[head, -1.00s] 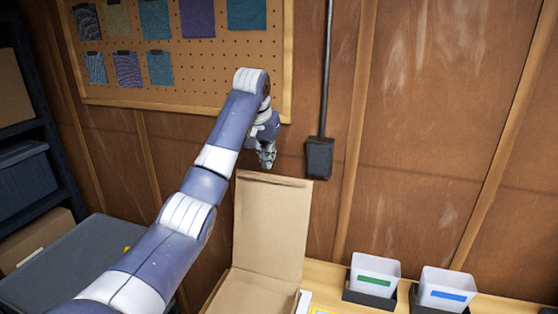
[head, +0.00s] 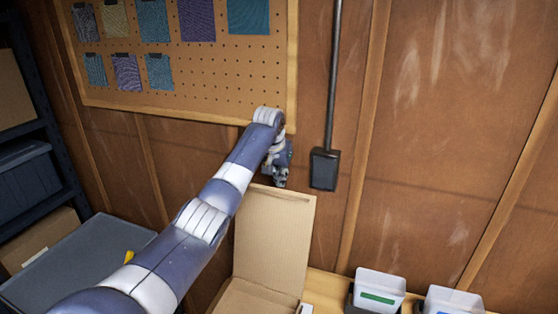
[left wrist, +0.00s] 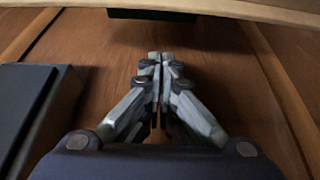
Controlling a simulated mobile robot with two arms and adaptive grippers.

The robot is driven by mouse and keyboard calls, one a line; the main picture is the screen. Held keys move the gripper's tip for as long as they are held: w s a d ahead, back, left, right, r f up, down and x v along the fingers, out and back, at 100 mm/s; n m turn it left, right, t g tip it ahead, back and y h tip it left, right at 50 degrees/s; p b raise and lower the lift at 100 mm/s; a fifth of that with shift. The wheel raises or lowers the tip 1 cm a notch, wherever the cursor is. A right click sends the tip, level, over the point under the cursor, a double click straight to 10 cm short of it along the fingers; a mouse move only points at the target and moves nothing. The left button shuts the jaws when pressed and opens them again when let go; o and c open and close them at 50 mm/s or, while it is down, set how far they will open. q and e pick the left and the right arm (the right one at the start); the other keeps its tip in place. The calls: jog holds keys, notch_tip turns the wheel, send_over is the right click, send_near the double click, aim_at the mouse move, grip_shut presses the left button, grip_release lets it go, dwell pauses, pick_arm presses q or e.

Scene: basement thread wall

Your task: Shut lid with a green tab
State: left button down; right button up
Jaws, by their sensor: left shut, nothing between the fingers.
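A pale translucent lid with a green tab (head: 378,298) stands raised on a dark container at the bottom right of the head view. A cardboard box stands left of it, its tall brown lid (head: 272,240) open and upright. My left gripper (head: 281,183) is at the top edge of the cardboard lid, shut and empty; I cannot tell whether it touches. In the left wrist view, the left fingertips (left wrist: 160,58) are together with nothing between them. The green-tab lid is well to the right of and below this gripper. My right gripper is not in view.
A similar lid with a blue tab (head: 447,312) stands further right, cut off by the frame. A black wall box (head: 324,169) with a conduit is just right of my left gripper. A pegboard (head: 200,95) with cloth swatches hangs above. A grey bin (head: 75,265) stands at left.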

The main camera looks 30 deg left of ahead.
pick_arm(q)
jog(key=s, duration=0.1)
jog(key=s+r+p, duration=0.1)
jog(key=s+d+p, duration=0.1)
jog(key=s, duration=0.1)
jog(key=shift+r, duration=0.25)
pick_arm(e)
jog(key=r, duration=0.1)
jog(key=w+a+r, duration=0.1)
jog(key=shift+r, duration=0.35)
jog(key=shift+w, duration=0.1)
